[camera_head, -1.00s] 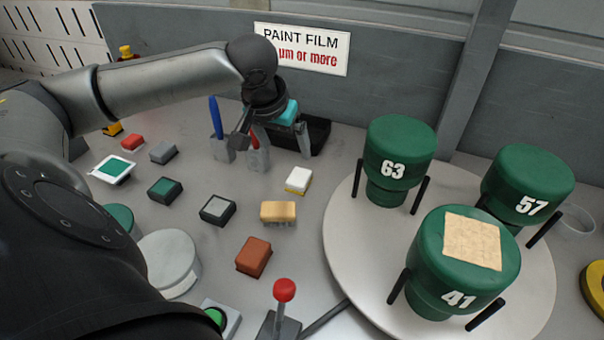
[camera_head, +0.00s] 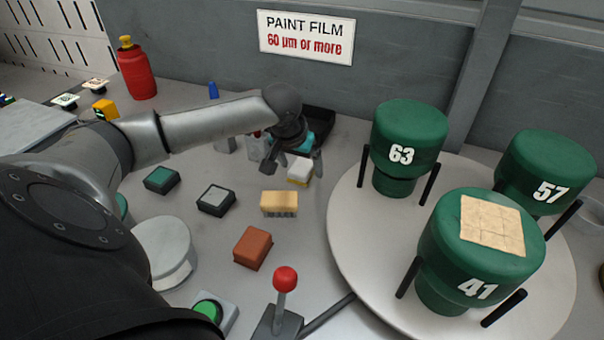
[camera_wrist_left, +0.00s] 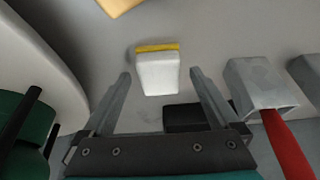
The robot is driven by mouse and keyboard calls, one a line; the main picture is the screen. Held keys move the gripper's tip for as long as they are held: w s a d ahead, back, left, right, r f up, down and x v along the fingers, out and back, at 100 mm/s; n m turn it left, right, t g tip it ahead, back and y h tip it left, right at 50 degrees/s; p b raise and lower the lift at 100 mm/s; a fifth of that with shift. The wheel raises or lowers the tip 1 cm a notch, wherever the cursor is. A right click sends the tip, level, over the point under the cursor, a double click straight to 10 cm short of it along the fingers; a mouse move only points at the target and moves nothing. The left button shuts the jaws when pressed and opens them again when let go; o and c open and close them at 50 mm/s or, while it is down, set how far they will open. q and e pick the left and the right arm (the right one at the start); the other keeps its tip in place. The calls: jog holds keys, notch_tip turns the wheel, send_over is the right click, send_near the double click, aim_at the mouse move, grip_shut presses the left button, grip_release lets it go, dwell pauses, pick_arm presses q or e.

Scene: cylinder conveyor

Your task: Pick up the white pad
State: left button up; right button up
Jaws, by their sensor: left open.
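The white pad (camera_head: 299,171) has a yellow base and lies on the grey table, left of the round turntable. In the left wrist view the white pad (camera_wrist_left: 157,73) shows beyond and between the fingertips, with its yellow edge on the far side. My left gripper (camera_head: 295,172) is at the pad in the head view, its fingers partly hiding it. In the left wrist view my left gripper (camera_wrist_left: 160,78) is open with one finger on each side of the pad and clear gaps. I cannot tell its height above the table. My right gripper is not in view.
The turntable (camera_head: 345,250) carries green cylinders, including the one marked 63 (camera_head: 408,135), close on the right. A tan brush (camera_head: 279,203) lies just in front of the pad. A grey holder with a red handle (camera_wrist_left: 262,85) stands beside the gripper. A black tray (camera_head: 318,122) is behind.

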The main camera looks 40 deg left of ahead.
pick_arm(q)
jog(key=shift+w+f, duration=0.1)
jog(key=shift+f, duration=0.05)
jog(key=c, duration=1.4)
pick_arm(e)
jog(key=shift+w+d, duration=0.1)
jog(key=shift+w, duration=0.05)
pick_arm(q)
notch_tip(320, 180, up, 12)
jog(key=p, duration=0.4)
notch_tip(320, 180, up, 8)
jog(key=p, duration=0.2)
send_over(301, 167)
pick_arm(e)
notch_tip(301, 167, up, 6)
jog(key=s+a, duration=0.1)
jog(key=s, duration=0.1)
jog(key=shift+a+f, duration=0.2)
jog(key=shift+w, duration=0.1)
